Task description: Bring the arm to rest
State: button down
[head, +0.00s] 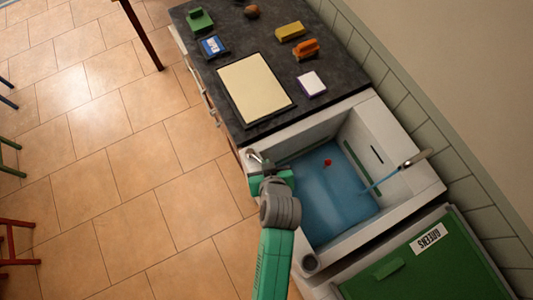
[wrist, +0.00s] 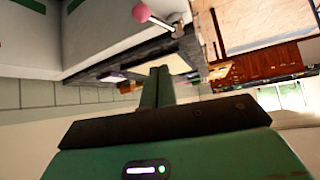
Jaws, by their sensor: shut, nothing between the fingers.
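My gripper (wrist: 160,78) shows in the wrist view with its green fingers together and nothing between them. In the head view my green and grey arm reaches up from the bottom edge. Its end is over the left rim of the sink (head: 425,186); the fingertips are hard to make out there. In the wrist view the fingers appear clear of the surfaces around them.
The sink holds blue water (head: 335,205) and a small red item (head: 327,163); a faucet (head: 415,157) runs at its right. A dark counter (head: 235,50) holds a cream board (head: 256,88) and several small objects. A green bin lid (head: 425,270) lies below. Tiled floor (head: 110,150) is open at left.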

jog(key=shift+r, duration=0.1)
dwell(0.5)
jog(key=w+r+t, duration=0.3)
jog(key=r, duration=0.9)
jog(key=w+d+r+m+t+h, duration=0.1)
jog(key=w+r+t, duration=0.2)
jog(key=r, duration=0.9)
jog(key=w+r+t, duration=0.2)
jog(key=r+t, duration=0.1)
jog(key=r, duration=0.9)
jog(key=s+r+t+p, duration=0.2)
jog(key=s+r+p, duration=0.2)
jog(key=r, duration=0.9)
jog(key=s+d+r+m+t+p, duration=0.1)
jog(key=s+r+t+p, duration=0.1)
jog(key=r, duration=1.1)
jog(key=s+r+m+t+h+p, duration=0.1)
jog(key=s+r+t+p, duration=0.2)
jog(key=r, duration=1)
jog(key=s+p, duration=0.2)
jog(key=p, duration=0.1)
jog(key=shift+s+d, duration=0.15)
jog(key=shift+s, duration=0.15)
jog(key=shift+f, duration=0.1)
